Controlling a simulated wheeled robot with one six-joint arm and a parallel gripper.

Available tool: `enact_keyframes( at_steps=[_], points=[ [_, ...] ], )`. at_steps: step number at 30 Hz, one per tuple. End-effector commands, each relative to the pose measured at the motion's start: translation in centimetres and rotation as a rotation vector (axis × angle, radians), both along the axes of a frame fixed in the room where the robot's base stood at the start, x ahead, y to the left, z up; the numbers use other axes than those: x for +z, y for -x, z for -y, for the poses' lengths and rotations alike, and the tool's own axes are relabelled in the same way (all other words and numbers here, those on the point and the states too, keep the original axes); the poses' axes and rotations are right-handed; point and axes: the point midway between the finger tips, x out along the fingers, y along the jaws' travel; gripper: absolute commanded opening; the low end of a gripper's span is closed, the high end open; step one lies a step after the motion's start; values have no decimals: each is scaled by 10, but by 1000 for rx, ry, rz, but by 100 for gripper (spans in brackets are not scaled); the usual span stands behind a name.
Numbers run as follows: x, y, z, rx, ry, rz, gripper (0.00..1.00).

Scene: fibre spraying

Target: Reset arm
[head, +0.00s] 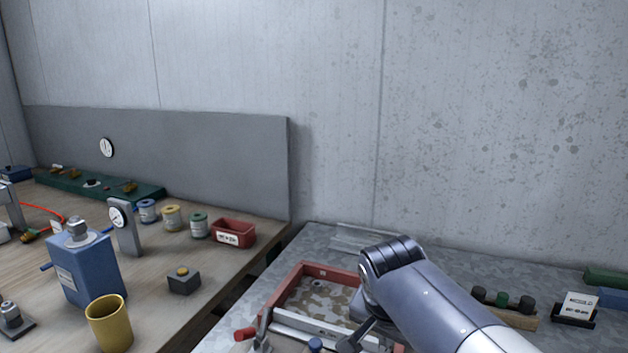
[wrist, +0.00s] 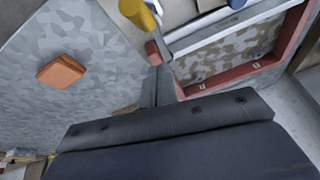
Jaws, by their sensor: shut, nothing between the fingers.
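My arm reaches in from the lower right in the head view and bends down over the metal-topped bench (head: 345,235). My gripper (wrist: 158,85) shows as narrow dark fingers in the wrist view, shut and empty. It points toward the bench beside a red-edged frame (head: 318,270) with a mottled brown panel inside. The frame also shows at the upper right of the wrist view (wrist: 222,82). In the head view the arm hides part of the frame and most of the gripper.
An orange block (wrist: 62,72) lies on bare metal bench top. The wooden bench at left holds a blue container (head: 85,272), a yellow cup (head: 108,322), spools (head: 172,218) and a red bin (head: 233,233). A dark knobbed rack (head: 503,305) stands at right.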

Motion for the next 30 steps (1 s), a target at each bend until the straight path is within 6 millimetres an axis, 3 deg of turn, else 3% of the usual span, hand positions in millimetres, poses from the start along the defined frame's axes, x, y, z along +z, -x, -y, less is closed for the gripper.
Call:
enact_keyframes(
  at_steps=[30],
  points=[
    [-14,-39,21,-10,-203,-398,0]
  ],
)
